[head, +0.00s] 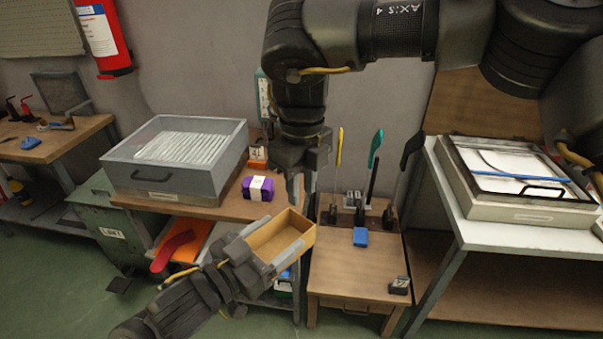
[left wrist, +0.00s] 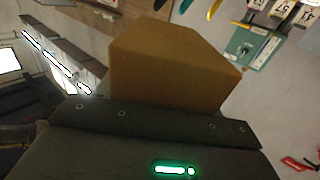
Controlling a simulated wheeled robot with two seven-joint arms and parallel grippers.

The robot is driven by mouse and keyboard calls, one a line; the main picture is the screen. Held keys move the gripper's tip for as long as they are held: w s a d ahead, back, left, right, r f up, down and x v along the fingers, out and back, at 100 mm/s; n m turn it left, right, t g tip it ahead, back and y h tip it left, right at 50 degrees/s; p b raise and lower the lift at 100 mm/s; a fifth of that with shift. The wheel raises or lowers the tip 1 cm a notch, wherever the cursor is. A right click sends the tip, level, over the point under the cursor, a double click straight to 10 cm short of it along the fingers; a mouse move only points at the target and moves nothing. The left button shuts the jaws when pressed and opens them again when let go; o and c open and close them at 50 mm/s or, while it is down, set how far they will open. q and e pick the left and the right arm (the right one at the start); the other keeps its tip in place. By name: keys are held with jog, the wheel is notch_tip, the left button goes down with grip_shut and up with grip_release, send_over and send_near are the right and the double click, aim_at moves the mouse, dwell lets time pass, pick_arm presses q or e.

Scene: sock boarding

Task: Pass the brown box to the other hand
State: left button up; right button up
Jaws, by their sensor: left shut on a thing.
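The brown box (head: 283,236) is an open-topped tray in the head view, held in the air and tilted in front of the wooden bench. My left gripper (head: 268,252) comes from the lower left and is shut on the near left end of the box. In the left wrist view the brown box (left wrist: 170,70) rises just beyond the dark gripper body; the fingers are hidden there. My right gripper (head: 293,186) hangs from above, pointing down just above the far edge of the box. Its fingers overlap in the view, so their opening is unclear, as is any contact.
A grey clear-lidded case (head: 180,158) and a purple wrapped bundle (head: 258,188) are on the bench behind. A white frame case (head: 520,185) lies on the right table.

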aim_at(301, 216)
notch_tip(301, 216, down, 9)
jog(key=shift+f, duration=0.1)
dwell(0.3)
grip_shut()
pick_arm(q)
jog(key=o, duration=1)
